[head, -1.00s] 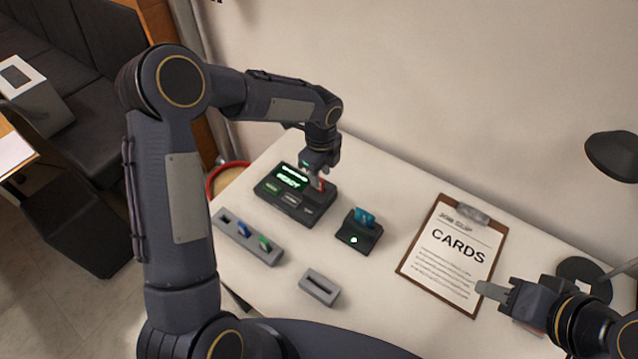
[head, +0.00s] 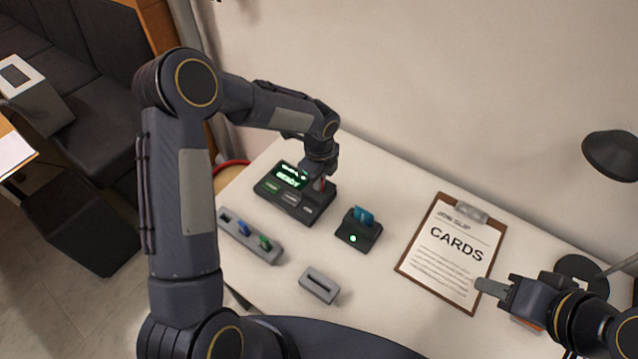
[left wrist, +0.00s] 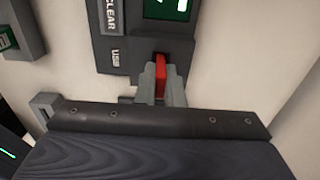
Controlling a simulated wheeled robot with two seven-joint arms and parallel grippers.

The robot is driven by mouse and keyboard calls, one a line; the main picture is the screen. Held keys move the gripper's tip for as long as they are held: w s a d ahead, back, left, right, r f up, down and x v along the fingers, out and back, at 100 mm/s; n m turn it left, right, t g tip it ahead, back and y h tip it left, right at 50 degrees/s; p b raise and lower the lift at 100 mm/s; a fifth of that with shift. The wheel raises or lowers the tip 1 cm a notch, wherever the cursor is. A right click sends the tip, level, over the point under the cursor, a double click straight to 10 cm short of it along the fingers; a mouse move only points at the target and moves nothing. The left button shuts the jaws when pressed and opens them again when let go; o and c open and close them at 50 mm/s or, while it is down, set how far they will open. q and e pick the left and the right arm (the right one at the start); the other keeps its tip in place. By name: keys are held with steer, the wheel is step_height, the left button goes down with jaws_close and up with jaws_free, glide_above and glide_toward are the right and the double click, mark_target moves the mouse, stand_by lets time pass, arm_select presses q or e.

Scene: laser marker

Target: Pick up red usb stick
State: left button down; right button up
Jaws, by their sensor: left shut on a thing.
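The red USB stick (left wrist: 160,75) is between the fingers of my left gripper in the left wrist view. Its far end meets the edge of the dark marker device, beside the "USB" label. I cannot tell how far it sits in the port. In the head view only a small red part of the stick (head: 320,184) shows under my left gripper (head: 320,180), at the right end of the device (head: 284,206). My left gripper is shut on the stick. My right gripper (head: 490,287) is over the right part of the table, away from the stick; its finger gap is not clear.
A grey holder (head: 272,256) with a blue and a green stick stands in front of the device. A small dark stand (head: 371,237) with teal cards is to its right. A grey slotted block (head: 320,286), a clipboard (head: 425,272) and a lamp (head: 612,156) are also there.

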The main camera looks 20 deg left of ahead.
arm_select(q)
steer(key=shift+r, duration=0.5)
step_height(320, 180, up, 2)
steer(key=shift+r, duration=0.2)
steer(key=s+a+r+b, duration=0.2)
steer(key=s+r, duration=0.7)
steer(key=s, duration=0.5)
steer(key=shift+r, duration=0.3)
